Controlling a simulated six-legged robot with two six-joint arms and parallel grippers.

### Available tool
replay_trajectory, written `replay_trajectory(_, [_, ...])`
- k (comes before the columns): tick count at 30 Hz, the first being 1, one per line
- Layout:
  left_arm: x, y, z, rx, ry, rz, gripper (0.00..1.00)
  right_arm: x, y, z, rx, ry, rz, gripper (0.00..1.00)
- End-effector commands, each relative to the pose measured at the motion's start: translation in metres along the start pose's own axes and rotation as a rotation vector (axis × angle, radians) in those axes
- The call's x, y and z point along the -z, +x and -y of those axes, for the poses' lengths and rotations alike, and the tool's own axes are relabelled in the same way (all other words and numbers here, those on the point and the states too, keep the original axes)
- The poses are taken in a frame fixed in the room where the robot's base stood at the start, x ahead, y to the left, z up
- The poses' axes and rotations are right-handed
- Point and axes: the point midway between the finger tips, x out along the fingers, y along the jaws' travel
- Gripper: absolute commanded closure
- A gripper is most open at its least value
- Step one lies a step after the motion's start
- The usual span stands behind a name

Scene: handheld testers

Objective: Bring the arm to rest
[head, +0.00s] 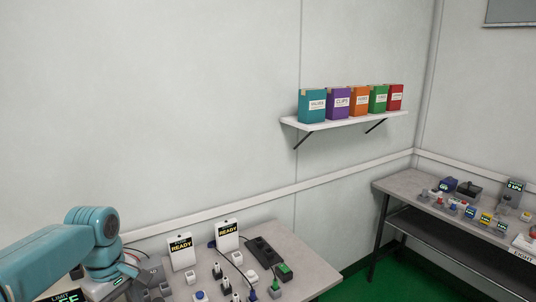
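My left arm (60,252) comes in from the lower left in the head view. It is teal, and its bent joint stands over the left end of the near bench (305,262). The gripper of this arm is not visible; the arm hides part of the bench's left end. My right arm and gripper are not in the frame.
A wall shelf (345,122) holds colored boxes. A second bench (405,184) with small devices stands right. Green floor (375,280) lies between the benches.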

Motion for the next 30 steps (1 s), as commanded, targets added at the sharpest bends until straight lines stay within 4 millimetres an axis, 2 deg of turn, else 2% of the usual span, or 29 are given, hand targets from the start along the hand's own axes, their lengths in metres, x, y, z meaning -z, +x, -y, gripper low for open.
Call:
replay_trajectory(1, [-0.004,0.015,-0.005,-0.001,0.036,0.013,0.35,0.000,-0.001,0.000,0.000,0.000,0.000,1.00])
replay_trajectory(8, [-0.027,0.086,-0.024,-0.045,0.212,0.063,0.35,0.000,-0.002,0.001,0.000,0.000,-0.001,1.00])
replay_trajectory(11, [-0.044,0.123,-0.027,-0.071,0.298,0.092,0.35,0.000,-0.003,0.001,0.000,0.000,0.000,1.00])
replay_trajectory(14, [-0.070,0.169,-0.026,-0.105,0.401,0.129,0.35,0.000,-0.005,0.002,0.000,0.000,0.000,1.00])
replay_trajectory(15, [-0.084,0.190,-0.022,-0.121,0.448,0.146,0.35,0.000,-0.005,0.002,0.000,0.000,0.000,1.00])
replay_trajectory(17, [-0.110,0.225,-0.013,-0.153,0.523,0.174,0.35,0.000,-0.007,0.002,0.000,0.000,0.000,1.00])
replay_trajectory(18, [-0.130,0.250,-0.003,-0.178,0.576,0.192,0.35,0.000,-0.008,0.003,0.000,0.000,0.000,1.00])
replay_trajectory(21, [-0.180,0.297,0.032,-0.235,0.694,0.213,0.35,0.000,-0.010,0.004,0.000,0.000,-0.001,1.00])
replay_trajectory(25, [-0.226,0.327,0.077,-0.277,0.804,0.204,0.35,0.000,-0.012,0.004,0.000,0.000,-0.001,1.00])
replay_trajectory(27, [-0.241,0.333,0.096,-0.285,0.844,0.193,0.35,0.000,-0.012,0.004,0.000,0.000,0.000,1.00])
replay_trajectory(30, [-0.252,0.337,0.112,-0.291,0.881,0.178,0.35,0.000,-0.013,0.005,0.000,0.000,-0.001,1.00])
